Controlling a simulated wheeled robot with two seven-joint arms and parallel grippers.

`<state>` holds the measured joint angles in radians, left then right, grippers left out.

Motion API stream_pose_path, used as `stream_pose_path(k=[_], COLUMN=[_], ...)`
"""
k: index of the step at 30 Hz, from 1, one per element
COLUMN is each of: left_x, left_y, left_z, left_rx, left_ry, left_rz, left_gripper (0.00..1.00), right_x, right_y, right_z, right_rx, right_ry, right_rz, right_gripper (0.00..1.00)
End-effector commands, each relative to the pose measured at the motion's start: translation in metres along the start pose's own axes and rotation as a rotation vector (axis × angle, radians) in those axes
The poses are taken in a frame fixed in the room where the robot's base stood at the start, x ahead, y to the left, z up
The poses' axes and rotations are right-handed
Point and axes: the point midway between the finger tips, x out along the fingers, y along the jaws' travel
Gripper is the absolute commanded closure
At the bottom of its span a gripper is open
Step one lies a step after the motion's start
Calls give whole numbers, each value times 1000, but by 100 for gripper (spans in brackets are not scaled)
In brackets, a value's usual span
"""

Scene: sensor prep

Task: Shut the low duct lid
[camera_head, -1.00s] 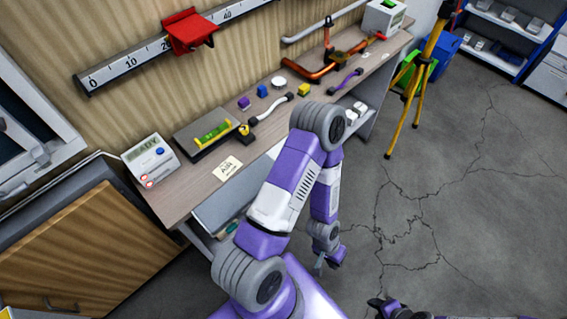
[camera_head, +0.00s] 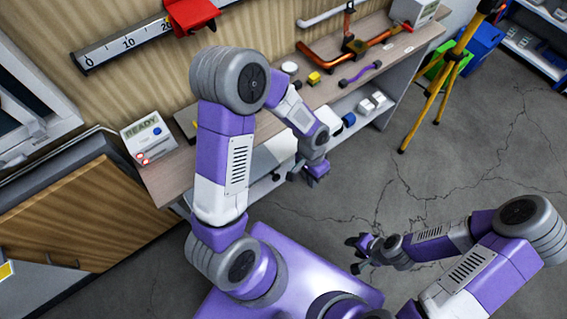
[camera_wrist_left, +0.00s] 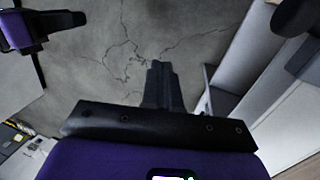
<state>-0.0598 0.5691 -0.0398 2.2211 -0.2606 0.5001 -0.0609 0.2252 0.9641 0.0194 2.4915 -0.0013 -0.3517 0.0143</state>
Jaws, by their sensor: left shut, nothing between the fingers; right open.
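No part is plainly marked as the low duct lid. A wood-grain panel (camera_head: 75,215) with a dark handle at its lower edge stands low at the left in the head view; I cannot tell whether it is the lid. My left gripper (camera_head: 315,174) is shut and empty, in front of the bench's lower shelf and well to the right of that panel. In the left wrist view its fingers (camera_wrist_left: 160,85) lie together over bare floor. My right gripper (camera_head: 357,254) is open and empty over the floor at the lower middle.
The workbench (camera_head: 170,178) carries a READY box (camera_head: 147,136), tubes and small blocks, partly hidden by my left arm. White items lie on its lower shelf. A yellow tripod (camera_head: 437,98) stands at the right. The cracked floor (camera_head: 420,160) between is clear.

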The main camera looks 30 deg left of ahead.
Motion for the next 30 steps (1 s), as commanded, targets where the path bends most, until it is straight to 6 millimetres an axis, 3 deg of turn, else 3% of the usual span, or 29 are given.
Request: stream_pose_path(k=[1, 6, 9, 12, 17, 30], left_x=[-36, -118, -148, -162, -154, -66], left_y=[-3, -12, -15, -17, -21, -45], left_z=[-5, -1, 5, 9, 12, 24], left_rx=[55, 164, 189, 198, 201, 200], left_ry=[-12, -94, -127, -146, -158, -160], left_rz=[-48, -177, -225, -251, -258, -255], left_gripper=[100, 100, 100, 100, 100, 100], right_x=[-6, -14, -16, -17, -13, 9], right_y=[-2, -5, -6, -6, -5, 3], right_z=[0, 0, 0, 0, 0, -1], right_rx=[0, 0, -1, -1, -1, -1], right_ry=[0, 1, 1, 1, 1, 1], right_rz=[0, 0, 0, 0, 0, 0], right_gripper=[57, 57, 57, 57, 57, 57])
